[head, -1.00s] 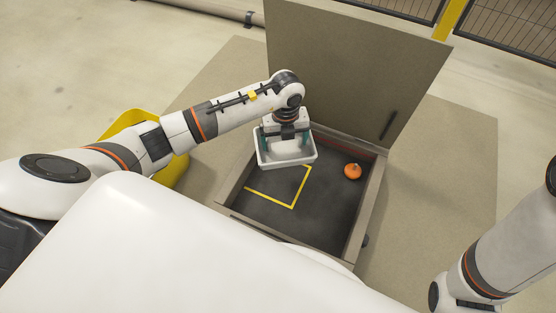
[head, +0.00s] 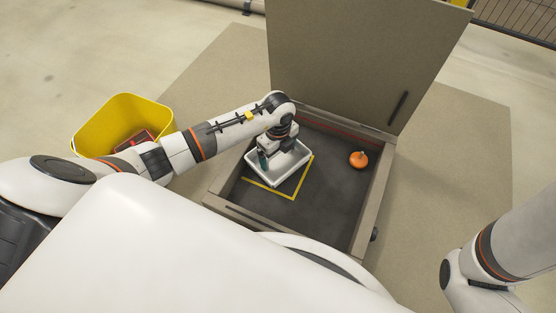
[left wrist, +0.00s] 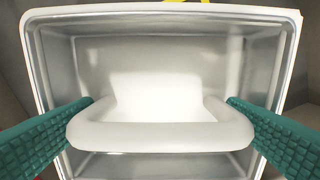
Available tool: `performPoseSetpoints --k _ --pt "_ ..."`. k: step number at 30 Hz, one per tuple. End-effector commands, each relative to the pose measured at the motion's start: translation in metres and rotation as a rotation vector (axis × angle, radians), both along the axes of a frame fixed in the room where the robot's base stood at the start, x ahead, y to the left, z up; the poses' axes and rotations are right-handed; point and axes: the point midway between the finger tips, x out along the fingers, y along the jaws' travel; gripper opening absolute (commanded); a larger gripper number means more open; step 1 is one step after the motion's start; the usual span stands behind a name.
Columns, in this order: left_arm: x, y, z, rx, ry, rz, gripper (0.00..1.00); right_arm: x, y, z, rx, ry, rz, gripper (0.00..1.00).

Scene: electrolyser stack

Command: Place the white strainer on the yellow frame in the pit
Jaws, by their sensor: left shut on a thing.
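The white strainer (head: 292,163) is a rectangular tray with a thick loop handle. My left gripper (head: 275,156) is shut on it inside the open pit. In the left wrist view the teal fingers (left wrist: 160,128) press the handle's two sides, and the strainer's rim (left wrist: 160,12) fills the picture. The yellow frame (head: 303,178) is a line on the dark pit floor. The strainer is over the frame's area, with two frame sides showing in front and to its right. The rest of the frame is hidden. I cannot tell whether the strainer touches the floor. My right gripper is out of view.
An orange knob-topped object (head: 358,160) sits on the pit floor to the right. The pit's raised rim (head: 375,200) surrounds the work, and its lid (head: 365,60) stands open behind. A yellow bin (head: 95,120) with reddish items stands at the left.

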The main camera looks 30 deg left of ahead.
Motion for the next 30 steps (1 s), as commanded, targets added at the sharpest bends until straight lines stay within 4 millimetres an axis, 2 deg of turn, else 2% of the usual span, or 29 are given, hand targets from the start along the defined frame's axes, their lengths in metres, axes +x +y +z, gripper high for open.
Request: performPoseSetpoints --k 3,6,18,19,20,26,30 --pt "0.000 0.000 -0.020 -0.001 -0.001 -0.001 0.62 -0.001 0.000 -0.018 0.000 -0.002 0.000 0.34" --pt "0.000 0.000 -0.032 0.000 -0.001 -0.001 0.62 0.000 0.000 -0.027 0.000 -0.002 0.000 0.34" --pt "0.000 0.000 -0.033 0.000 0.000 -0.001 0.62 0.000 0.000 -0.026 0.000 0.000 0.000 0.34" --pt "0.000 0.000 -0.034 0.000 0.001 -0.001 0.97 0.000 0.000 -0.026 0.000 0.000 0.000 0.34" --pt "0.000 0.000 -0.034 0.000 0.001 -0.001 1.00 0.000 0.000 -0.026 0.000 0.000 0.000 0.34" --pt "0.000 0.000 -0.033 0.000 0.001 -0.001 1.00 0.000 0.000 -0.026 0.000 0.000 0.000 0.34" --pt "0.000 0.000 -0.022 0.000 0.000 -0.002 1.00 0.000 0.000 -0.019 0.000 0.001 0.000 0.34"
